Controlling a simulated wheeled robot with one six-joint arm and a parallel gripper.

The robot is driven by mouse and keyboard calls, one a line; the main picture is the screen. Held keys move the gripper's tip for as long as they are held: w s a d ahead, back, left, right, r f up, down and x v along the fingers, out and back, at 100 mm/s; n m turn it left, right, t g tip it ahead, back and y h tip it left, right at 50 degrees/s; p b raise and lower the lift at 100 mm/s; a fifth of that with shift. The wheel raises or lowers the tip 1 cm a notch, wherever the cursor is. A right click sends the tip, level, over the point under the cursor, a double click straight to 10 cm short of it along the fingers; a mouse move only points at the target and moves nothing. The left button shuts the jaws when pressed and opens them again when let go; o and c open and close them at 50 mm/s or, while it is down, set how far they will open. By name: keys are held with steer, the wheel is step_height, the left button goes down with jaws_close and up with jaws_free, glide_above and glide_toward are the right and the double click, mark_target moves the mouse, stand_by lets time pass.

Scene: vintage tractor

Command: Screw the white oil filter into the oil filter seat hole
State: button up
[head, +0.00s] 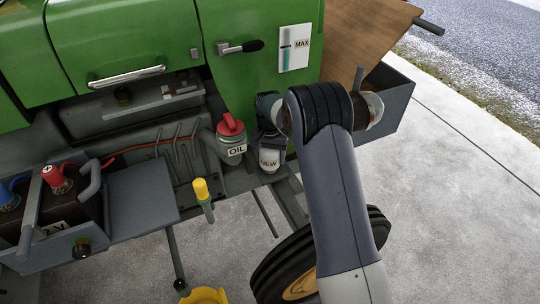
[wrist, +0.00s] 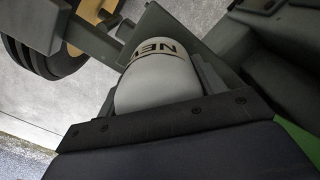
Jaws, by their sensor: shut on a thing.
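The white oil filter (head: 269,161), marked NEW, is upright low on the tractor's side in the head view. It also fills the middle of the wrist view (wrist: 158,82). My gripper (head: 270,143) is shut on the filter, with a finger on each side of it. The oil filter seat hole cannot be made out in either view. I cannot tell whether the filter touches or is in the seat.
A grey oil container with a red cap (head: 230,138) stands just left of my gripper. A yellow-handled dipstick (head: 202,190) is further left. A battery box (head: 50,215) is at far left. A grey open box (head: 385,100) is behind my arm.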

steer(key=shift+m, duration=0.7)
steer(key=shift+m, duration=0.9)
steer(key=shift+m, duration=0.8)
steer(key=shift+m, duration=0.9)
